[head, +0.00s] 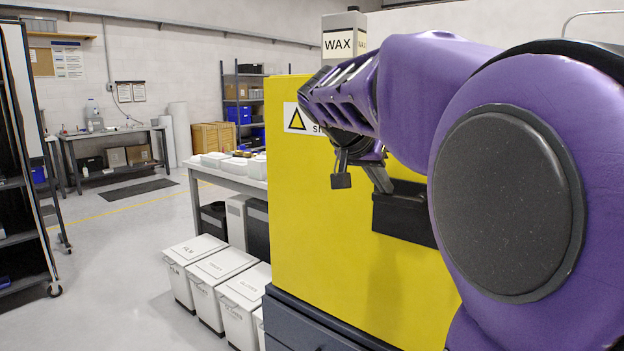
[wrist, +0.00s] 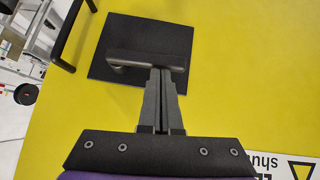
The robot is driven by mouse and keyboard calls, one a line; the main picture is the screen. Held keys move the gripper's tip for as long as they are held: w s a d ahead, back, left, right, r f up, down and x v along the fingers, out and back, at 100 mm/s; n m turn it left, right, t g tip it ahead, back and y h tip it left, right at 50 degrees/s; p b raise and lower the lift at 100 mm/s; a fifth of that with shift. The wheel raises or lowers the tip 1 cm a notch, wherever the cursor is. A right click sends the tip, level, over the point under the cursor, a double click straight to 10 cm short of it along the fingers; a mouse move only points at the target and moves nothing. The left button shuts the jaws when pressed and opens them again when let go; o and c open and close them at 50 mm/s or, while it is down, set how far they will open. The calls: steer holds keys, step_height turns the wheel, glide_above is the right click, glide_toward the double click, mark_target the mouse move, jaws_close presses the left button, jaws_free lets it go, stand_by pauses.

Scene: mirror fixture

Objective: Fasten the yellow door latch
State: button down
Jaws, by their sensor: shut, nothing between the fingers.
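The yellow door (head: 345,250) fills the middle of the head view and most of the wrist view (wrist: 240,90). On it is the latch's black square plate (wrist: 150,32), with a dark lever handle (wrist: 145,61) lying about crosswise in the wrist view. The plate also shows in the head view (head: 405,222), partly behind my arm; the lever cannot be made out there. My gripper (wrist: 163,76) is shut and empty. Its fingertips overlap the lever's lower edge near its right end in the wrist view; whether they touch cannot be told.
A black bar handle (wrist: 72,35) stands at the door's upper left in the wrist view. A warning sign (head: 298,119) is on the door. White lidded bins (head: 228,272) and a worktable (head: 232,178) stand left of it. Open floor lies further left.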

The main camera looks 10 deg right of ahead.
steer(key=shift+f, duration=0.1)
steer(key=shift+w+a+f+n+g+h+p, duration=0.2)
steer(key=shift+f+n+g+h, duration=0.25)
steer(key=shift+f+g+h, duration=0.15)
steer(key=shift+w+a+f+n+g+h+p, duration=0.1)
steer(key=shift+w+f+n+g+h+p, duration=0.1)
steer(key=shift+f+n+g+h, duration=0.35)
steer(key=shift+s+d+f+n+g+h, duration=0.45)
steer(key=shift+f+n+g+h, duration=0.35)
steer(key=shift+f+n+h, duration=0.5)
steer(key=shift+s+d+f+n+g+h, duration=0.3)
steer(key=shift+s+f+n+g+h, duration=0.2)
steer(key=shift+f+n+g+h, duration=0.65)
steer(key=shift+s+d+f+n+g+h, duration=0.45)
steer(key=shift+f+n+h, duration=0.6)
steer(key=shift+h, duration=0.55)
steer(key=shift+s+f, duration=0.1)
steer(key=shift+a, duration=0.1)
